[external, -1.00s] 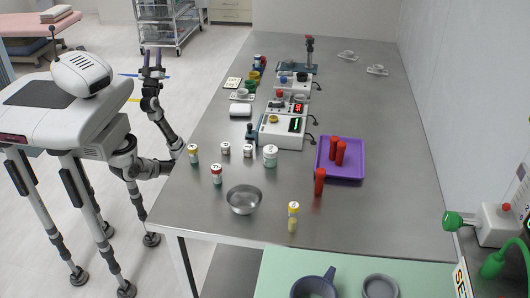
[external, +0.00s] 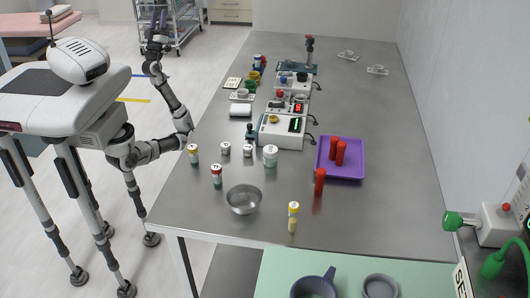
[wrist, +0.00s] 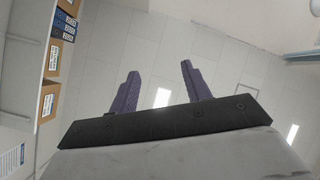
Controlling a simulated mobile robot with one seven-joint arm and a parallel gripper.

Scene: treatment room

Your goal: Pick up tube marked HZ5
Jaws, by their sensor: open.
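Several small capped tubes stand upright on the steel table: a yellow-capped one (external: 193,154), a red-and-white-capped one (external: 216,175), white-capped ones (external: 226,149) (external: 248,151), a wider white-capped jar (external: 270,157) and a yellow-capped one with yellowish contents (external: 293,218). Their markings are too small to read, so I cannot tell which is HZ5. My gripper (external: 159,17) is raised at the table's left side, away from the tubes. In the wrist view its purple-grey fingers (wrist: 159,70) are apart with nothing between them. No tube shows there.
A metal bowl (external: 244,200) stands among the tubes. A purple tray (external: 354,172) holds red cylinders, and another red cylinder (external: 320,181) stands in front. White devices (external: 282,142) line the table's middle.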

